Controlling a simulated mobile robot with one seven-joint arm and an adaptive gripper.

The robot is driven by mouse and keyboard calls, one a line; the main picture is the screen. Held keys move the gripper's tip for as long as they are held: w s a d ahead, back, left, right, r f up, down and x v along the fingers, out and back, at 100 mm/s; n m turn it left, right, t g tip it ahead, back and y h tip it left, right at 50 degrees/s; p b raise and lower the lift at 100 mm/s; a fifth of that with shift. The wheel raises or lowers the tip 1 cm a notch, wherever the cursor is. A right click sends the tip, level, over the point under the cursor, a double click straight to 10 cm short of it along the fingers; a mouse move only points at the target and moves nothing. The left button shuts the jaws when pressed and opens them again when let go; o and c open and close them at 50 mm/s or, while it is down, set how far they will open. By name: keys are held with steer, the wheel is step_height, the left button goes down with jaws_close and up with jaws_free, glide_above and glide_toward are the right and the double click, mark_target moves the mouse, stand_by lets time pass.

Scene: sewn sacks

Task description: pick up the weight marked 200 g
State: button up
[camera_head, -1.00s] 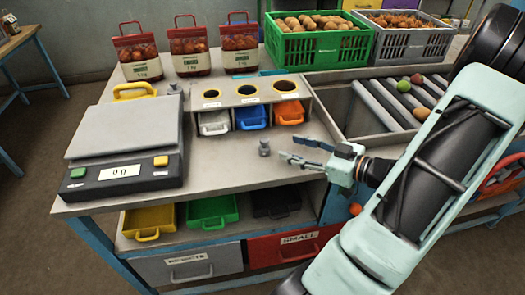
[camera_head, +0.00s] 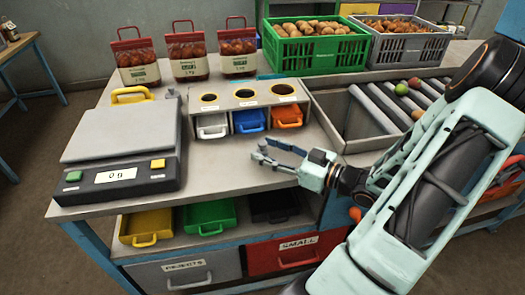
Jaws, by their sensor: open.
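My gripper (camera_head: 260,151) is open over the bench top, its fingers pointing left in front of the small drawer unit. The small grey weight that stood on the bench here is hard to make out now. Its place is at my fingertips, which cover it wholly or mostly. I cannot tell whether it is between the fingers or touching them, and no 200 g marking can be read. Another small grey object (camera_head: 173,92) stands behind the scale, too small to identify.
The scale (camera_head: 122,135), reading 0 g, fills the bench's left. The drawer unit (camera_head: 243,97) has white, blue and orange drawers under round holes. Three sacks (camera_head: 188,57) stand behind. A green crate (camera_head: 318,52), a grey crate (camera_head: 408,48) and rollers (camera_head: 385,105) are right.

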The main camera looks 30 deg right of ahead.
steer(key=shift+x, duration=0.9)
steer(key=shift+c, duration=0.3)
jaws_close()
steer(key=shift+d, duration=0.1)
